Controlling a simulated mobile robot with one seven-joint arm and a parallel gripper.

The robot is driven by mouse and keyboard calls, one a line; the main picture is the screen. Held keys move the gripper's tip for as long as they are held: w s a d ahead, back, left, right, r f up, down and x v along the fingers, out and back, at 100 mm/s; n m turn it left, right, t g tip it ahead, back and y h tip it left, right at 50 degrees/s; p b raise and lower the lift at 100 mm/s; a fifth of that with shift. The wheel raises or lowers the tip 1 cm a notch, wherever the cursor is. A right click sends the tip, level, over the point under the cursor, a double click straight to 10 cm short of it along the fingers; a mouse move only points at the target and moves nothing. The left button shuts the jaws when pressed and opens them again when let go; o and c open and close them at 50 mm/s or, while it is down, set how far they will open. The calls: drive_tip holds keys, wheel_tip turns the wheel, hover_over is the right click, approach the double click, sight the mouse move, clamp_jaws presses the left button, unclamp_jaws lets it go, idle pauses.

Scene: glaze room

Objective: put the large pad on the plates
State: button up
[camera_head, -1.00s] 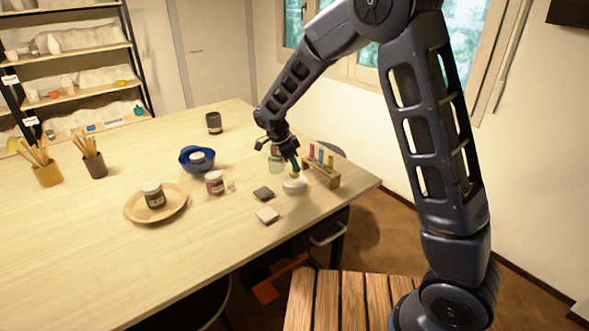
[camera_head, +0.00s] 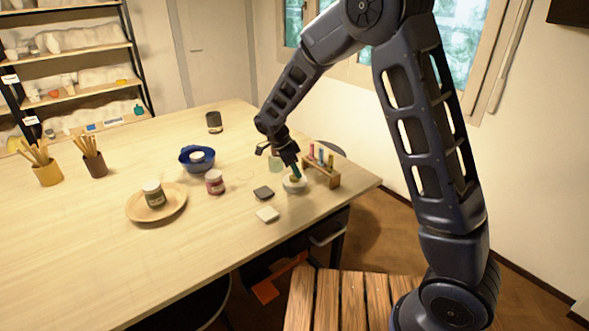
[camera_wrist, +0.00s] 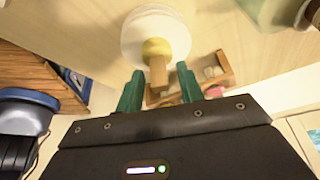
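A yellow rounded pad with a short wooden handle (camera_wrist: 154,48) rests on a small stack of round white plates (camera_wrist: 133,40). In the head view the plates (camera_head: 295,187) stand near the table's right front edge. The pad shows there only as a small yellow spot under my fingers. My gripper (camera_wrist: 158,88) has green fingers and is over the plates, tilted. Its fingers are apart, one on either side of the handle, with a visible gap at both sides. I cannot tell whether this pad is the large one.
A wooden rack (camera_head: 334,181) with coloured upright pieces stands close to the right of the plates. A pale green glass (camera_head: 274,164) is just behind. Dark (camera_head: 263,193) and light (camera_head: 268,214) square pieces lie to the left. A red-labelled jar (camera_head: 215,182) stands farther left.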

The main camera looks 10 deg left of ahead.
drive_tip(key=v, duration=1.2)
drive_tip(key=shift+r, duration=0.1)
drive_tip(key=s+d+r+n+y, duration=0.1)
drive_tip(key=d+r+n+y, duration=0.3)
drive_tip(key=d, duration=0.9)
drive_tip(key=s+d+r+n+h, duration=0.15)
drive_tip(key=d+r, duration=0.45)
drive_tip(key=d, duration=0.8)
drive_tip(key=s+d+n+t+y, duration=0.1)
drive_tip(key=s+d+n, duration=0.7)
drive_tip(key=s+d, duration=0.8)
drive_tip(key=shift+s+d+r+t, duration=0.2)
drive_tip(key=shift+s+d+t, duration=0.15)
drive_tip(key=shift+t, duration=0.55)
drive_tip(key=shift+y, duration=0.25)
